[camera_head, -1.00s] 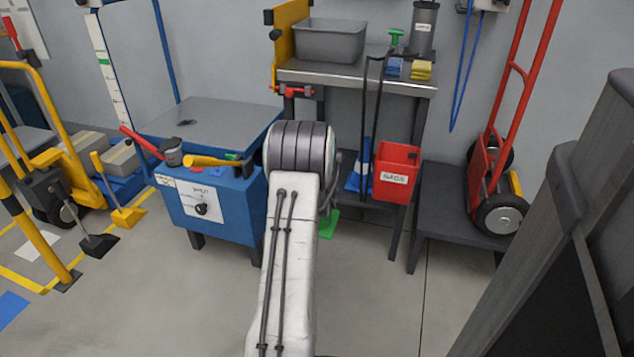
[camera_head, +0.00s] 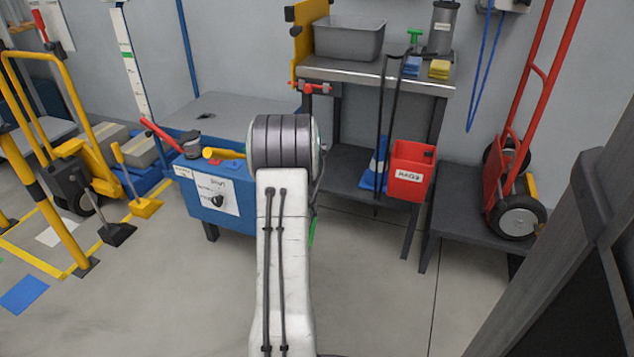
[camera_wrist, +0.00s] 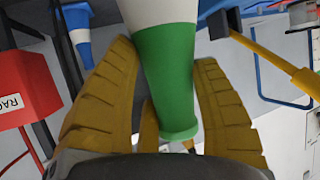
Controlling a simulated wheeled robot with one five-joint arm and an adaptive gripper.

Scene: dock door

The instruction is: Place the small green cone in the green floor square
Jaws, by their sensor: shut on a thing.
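In the wrist view the small green cone (camera_wrist: 165,65), with a white band, is held between the two yellow-brown padded fingers of my gripper (camera_wrist: 160,85). Its narrow green end points toward the bottom of the picture. In the head view my arm hides my gripper. A green sliver (camera_head: 311,233) shows just right of the arm; I cannot tell whether it is the cone.
A red hand truck (camera_head: 515,160) is at right. Yellow posts and a yellow cart (camera_head: 70,150) stand left. Front floor is clear.

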